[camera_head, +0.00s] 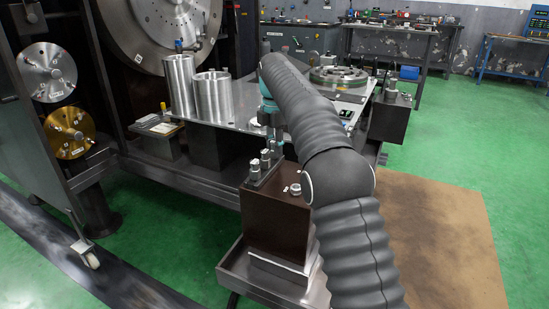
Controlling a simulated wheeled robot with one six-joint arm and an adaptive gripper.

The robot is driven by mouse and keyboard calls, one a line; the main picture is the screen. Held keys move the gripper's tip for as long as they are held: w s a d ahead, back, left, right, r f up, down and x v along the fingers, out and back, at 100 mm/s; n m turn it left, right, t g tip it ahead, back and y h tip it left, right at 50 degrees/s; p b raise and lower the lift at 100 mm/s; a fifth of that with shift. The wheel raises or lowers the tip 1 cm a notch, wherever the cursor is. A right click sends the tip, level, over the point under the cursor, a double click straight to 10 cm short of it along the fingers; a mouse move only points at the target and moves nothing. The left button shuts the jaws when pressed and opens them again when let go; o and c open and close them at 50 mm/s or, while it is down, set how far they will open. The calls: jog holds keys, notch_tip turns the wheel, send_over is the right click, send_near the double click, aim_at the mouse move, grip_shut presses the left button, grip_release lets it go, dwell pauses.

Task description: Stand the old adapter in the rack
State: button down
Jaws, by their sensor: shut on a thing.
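My gripper (275,143) points down at the end of my grey-sleeved arm, below a teal wrist joint. It is small and partly hidden by the arm. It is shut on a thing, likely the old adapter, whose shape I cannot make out. It hangs close to a small rack (257,179) with several upright metal fittings (265,158), on top of a dark brown box (270,222). I cannot tell whether the held thing touches the rack. A short metal fitting (295,189) stands on the box to the right of the rack.
The box rests on a metal tray cart (240,272). Behind it, a steel table (225,130) carries two metal cylinders (180,85) (213,97) and a round flange (338,76). Another dark box (390,117) with fittings stands at its right.

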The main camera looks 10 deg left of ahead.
jog(key=c, duration=0.9)
grip_release()
